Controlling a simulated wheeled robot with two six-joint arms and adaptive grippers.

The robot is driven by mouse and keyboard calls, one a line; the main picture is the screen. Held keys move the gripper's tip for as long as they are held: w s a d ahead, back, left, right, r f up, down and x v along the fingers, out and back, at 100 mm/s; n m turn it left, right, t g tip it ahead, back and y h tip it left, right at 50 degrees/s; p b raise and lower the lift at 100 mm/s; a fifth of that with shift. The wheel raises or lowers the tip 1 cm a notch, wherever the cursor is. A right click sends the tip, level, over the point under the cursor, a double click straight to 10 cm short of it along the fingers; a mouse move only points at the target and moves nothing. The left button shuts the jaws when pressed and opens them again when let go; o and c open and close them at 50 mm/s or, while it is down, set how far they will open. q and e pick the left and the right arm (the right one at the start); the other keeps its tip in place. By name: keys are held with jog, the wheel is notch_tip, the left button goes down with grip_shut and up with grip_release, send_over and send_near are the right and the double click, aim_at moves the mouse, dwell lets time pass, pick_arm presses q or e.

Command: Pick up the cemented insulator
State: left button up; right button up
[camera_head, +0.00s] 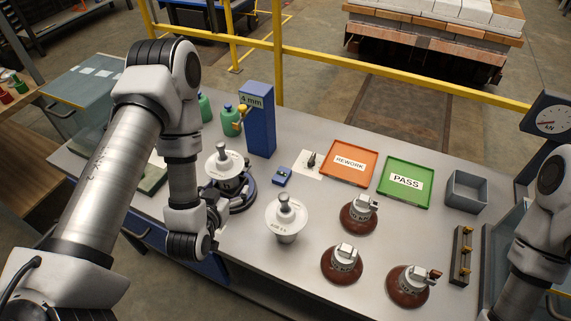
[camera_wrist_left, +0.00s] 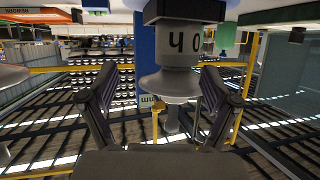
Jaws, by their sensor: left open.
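A white insulator (camera_head: 226,181) with a metal pin on top sits upright in a dark blue round fixture (camera_head: 242,201) left of centre. A similar white insulator (camera_head: 286,228) stands on the table to its right. Which one is cemented I cannot tell. My left gripper (camera_head: 219,209) is low beside the fixture, its fingers partly hidden by my wrist. In the left wrist view, which looks upside down, my left gripper (camera_wrist_left: 160,75) is open. A pale insulator (camera_wrist_left: 168,86) with dark lettering shows between and beyond its fingers; contact is not clear. My right gripper is out of frame.
Several brown insulators (camera_head: 341,267) with metal caps stand at the front right. A blue post (camera_head: 259,130) marked 4 mm rises behind the fixture. An orange REWORK tray (camera_head: 349,178), a green PASS tray (camera_head: 392,200) and a grey bin (camera_head: 465,191) lie behind.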

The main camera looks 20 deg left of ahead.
aim_at(228, 175)
pick_arm(q)
jog(key=w+a+p, duration=0.1)
jog(key=w+a+f+p, duration=0.1)
jog(key=a, duration=0.1)
jog(key=shift+w+a, duration=0.2)
jog(key=shift+a, duration=0.1)
jog(key=w, duration=0.2)
jog(key=w+f, duration=0.1)
jog(key=shift+d+f+p, duration=0.1)
jog(key=shift+d+p, duration=0.15)
jog(key=shift+p, duration=0.15)
jog(key=shift+w+f, duration=0.2)
jog(key=shift+w, duration=0.2)
jog(key=shift+s+a+f, duration=0.1)
jog(key=shift+a, duration=0.1)
jog(key=shift+s, duration=0.1)
jog(key=c, duration=0.5)
grip_shut()
jog(key=shift+d, duration=0.1)
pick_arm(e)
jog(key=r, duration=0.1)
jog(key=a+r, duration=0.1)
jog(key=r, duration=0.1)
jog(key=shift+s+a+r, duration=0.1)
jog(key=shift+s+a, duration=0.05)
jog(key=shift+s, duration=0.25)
